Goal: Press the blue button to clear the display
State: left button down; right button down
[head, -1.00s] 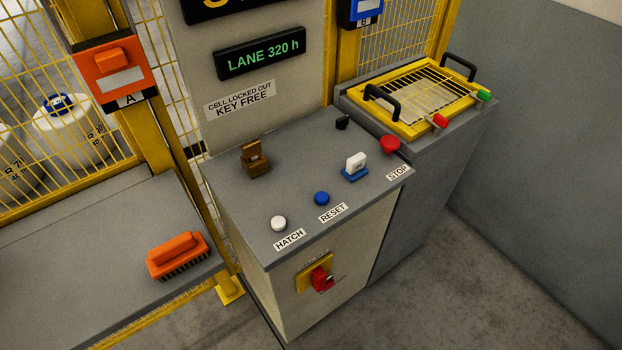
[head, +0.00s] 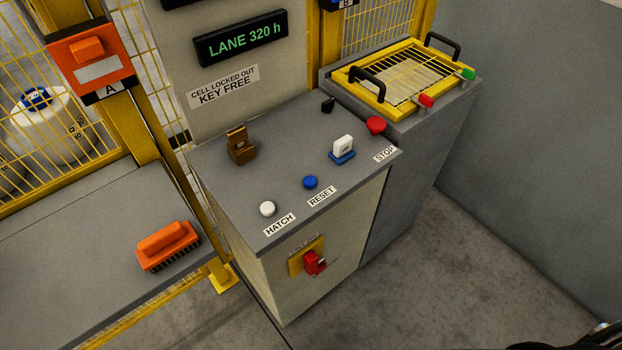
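The blue button (head: 310,182) sits on the grey top of the control console (head: 275,170), behind the label RESET (head: 322,196). The display (head: 241,38) on the upright panel reads "LANE 320 h" in green. A white button (head: 268,209) labelled HATCH is to the left of the blue button, and a red button (head: 376,125) near the STOP label is to the right. A dark part shows at the bottom right edge; I cannot tell what it is. Neither gripper is clearly in view, and nothing touches the blue button.
A white and blue block (head: 342,148), a brown block (head: 240,146) and a small black knob (head: 328,105) stand on the console. A red switch (head: 314,262) is on its front. An orange brush (head: 168,245) lies on the left bench. A yellow-framed grille (head: 408,78) is behind right.

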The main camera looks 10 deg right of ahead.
aim_at(310, 181)
jog(key=k+j, duration=0.1)
jog(key=j, duration=0.3)
jog(key=k+j+z, duration=0.15)
jog(key=j, duration=0.6)
jog(key=k+j+z, duration=0.1)
jog(key=j, duration=0.3)
jog(key=k+j+z, duration=0.1)
jog(key=j, duration=0.25)
jog(key=k, duration=0.1)
